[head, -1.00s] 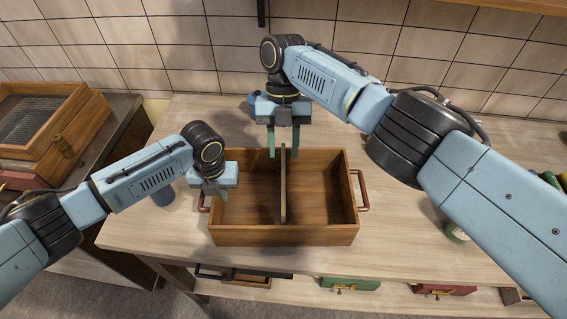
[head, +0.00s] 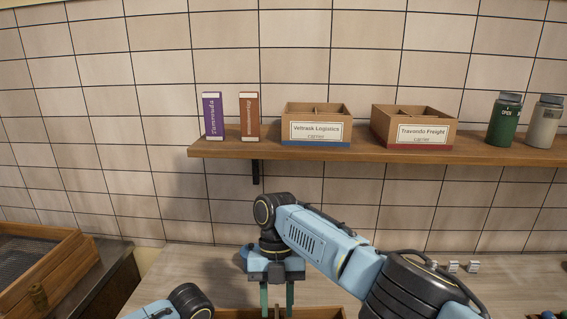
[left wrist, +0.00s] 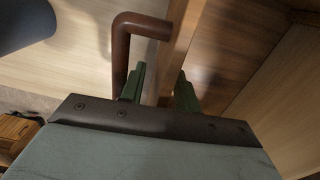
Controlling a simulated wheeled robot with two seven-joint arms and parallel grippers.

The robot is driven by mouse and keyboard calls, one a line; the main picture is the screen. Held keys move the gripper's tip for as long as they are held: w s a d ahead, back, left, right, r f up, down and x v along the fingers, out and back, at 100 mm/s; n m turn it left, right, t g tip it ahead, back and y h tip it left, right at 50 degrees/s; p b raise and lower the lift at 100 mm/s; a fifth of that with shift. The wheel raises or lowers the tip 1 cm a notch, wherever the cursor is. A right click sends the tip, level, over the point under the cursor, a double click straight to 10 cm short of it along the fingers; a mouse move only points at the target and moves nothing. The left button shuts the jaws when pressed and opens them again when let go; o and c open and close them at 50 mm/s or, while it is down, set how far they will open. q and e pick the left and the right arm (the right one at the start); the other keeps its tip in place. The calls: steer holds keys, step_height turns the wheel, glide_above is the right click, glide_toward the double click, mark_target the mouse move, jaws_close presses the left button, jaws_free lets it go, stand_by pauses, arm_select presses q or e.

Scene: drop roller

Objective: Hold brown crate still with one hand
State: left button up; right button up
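The brown crate (head: 236,314) shows only as a strip of its far rim at the bottom of the head view. In the left wrist view its wooden side (left wrist: 235,50) and a brown bar handle (left wrist: 122,45) show close up. My left gripper (left wrist: 160,80) is open at this wall, its green fingers on either side of the rim, with a gap on the handle side. Its fingers are out of the head view. My right gripper (head: 277,298) is open and points down over the crate's far side; its fingertips' contact with the crate cannot be told.
A wall shelf (head: 360,152) holds a purple box (head: 214,116), an orange-brown box (head: 249,116), a Veltrask Logistics carrier (head: 316,125), a Travondo Freight carrier (head: 414,127) and two jars. A wooden case (head: 45,270) stands at left. Small white items (head: 453,267) lie on the worktop at right.

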arm_select(q)
step_height(320, 180, up, 12)
steer(key=shift+r, duration=0.1)
stand_by(0.4)
